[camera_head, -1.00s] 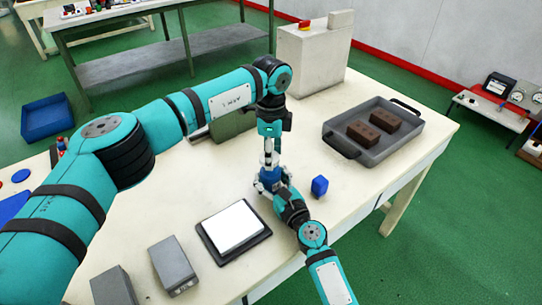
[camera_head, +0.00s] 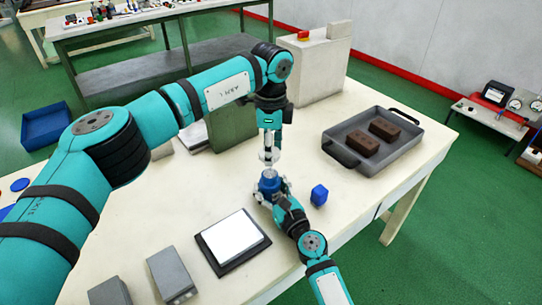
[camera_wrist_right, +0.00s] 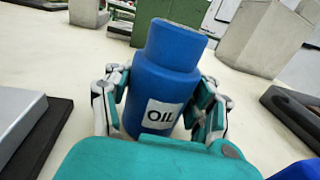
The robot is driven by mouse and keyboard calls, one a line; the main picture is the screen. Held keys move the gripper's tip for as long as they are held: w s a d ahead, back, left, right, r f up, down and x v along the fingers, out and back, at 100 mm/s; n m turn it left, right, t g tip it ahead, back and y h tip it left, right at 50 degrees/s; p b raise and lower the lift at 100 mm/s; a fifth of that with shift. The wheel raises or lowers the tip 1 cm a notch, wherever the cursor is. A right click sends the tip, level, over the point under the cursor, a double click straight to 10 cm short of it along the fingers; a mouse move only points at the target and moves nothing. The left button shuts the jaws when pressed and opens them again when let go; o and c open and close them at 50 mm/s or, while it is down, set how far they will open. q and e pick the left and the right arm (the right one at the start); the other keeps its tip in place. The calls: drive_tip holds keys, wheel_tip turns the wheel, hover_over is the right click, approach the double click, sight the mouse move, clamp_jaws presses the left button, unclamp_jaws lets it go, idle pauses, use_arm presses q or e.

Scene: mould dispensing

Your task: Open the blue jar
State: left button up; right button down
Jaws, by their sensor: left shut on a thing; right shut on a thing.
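The blue jar (camera_head: 269,184) stands upright on the table. In the right wrist view the jar (camera_wrist_right: 165,75) shows a white "OIL" label and a narrower blue neck. My right gripper (camera_head: 270,192) is shut around the jar's body, with a finger on each side in the right wrist view (camera_wrist_right: 162,103). My left gripper (camera_head: 268,160) points down just above the jar's top. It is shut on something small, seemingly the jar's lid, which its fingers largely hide. Whether the jar's mouth is uncovered is hard to tell.
A small blue block (camera_head: 319,195) lies right of the jar. A grey tray (camera_head: 408,157) with two brown blocks stands further back. A white pad on a dark plate (camera_head: 213,251), grey blocks (camera_head: 171,275) and a green box (camera_head: 232,132) also occupy the table.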

drive_tip(key=shift+c, duration=1.6)
unclamp_jaws()
